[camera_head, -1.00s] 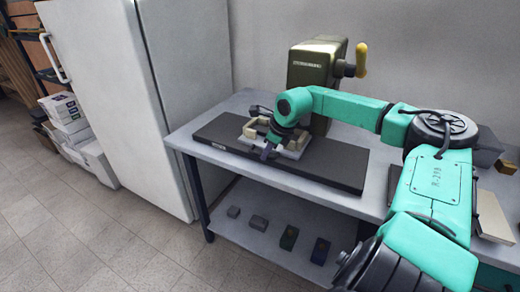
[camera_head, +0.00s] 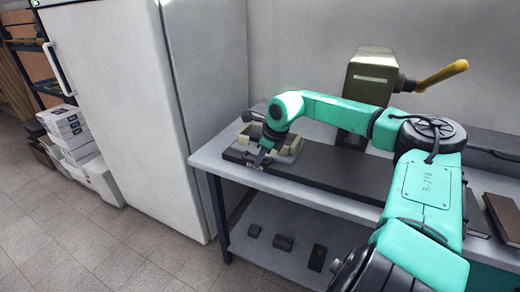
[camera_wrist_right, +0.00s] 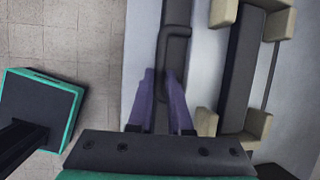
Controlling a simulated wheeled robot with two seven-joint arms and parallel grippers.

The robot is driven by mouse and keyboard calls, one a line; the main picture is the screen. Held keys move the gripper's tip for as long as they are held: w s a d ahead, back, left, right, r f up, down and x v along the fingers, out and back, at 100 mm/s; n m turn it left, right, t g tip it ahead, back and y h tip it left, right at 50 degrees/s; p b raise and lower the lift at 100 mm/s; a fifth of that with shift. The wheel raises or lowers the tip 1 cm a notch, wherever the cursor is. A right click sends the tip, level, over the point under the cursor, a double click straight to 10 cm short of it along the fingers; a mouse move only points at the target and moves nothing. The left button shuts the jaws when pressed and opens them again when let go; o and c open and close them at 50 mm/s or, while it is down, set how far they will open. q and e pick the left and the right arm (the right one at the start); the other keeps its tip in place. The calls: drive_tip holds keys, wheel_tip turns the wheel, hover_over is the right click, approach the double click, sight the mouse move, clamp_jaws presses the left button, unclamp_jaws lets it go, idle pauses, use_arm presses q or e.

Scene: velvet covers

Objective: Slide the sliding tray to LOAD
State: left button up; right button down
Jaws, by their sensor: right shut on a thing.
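The sliding tray (camera_head: 288,157) is a light grey plate with cream blocks around its top. It sits near the left end of a long dark base (camera_head: 335,170) on the bench. My right gripper (camera_head: 262,159) is at the tray's front side. In the wrist view, the gripper (camera_wrist_right: 160,88) is shut on the tray's dark handle (camera_wrist_right: 187,32), with a purple-grey finger on each side of its bar. The tray's grey surface (camera_wrist_right: 205,70) lies to the right of the fingers. I can read no LOAD mark. My left gripper is not in view.
A green-brown machine (camera_head: 370,92) with a yellow handle (camera_head: 442,75) stands behind the base. A white fridge (camera_head: 130,110) stands left of the bench. Several small blocks lie on the lower shelf (camera_head: 270,250). A brown flat item (camera_head: 503,215) lies at right.

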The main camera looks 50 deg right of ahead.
drive_tip(key=shift+w+r, duration=0.1)
drive_tip(key=c, duration=0.8)
unclamp_jaws()
drive_tip(key=shift+w, duration=0.1)
drive_tip(key=shift+c, duration=0.2)
drive_tip(key=shift+a, duration=0.1)
drive_tip(key=b+v, duration=0.1)
drive_tip(key=v, duration=1.3)
drive_tip(key=shift+r, duration=0.15)
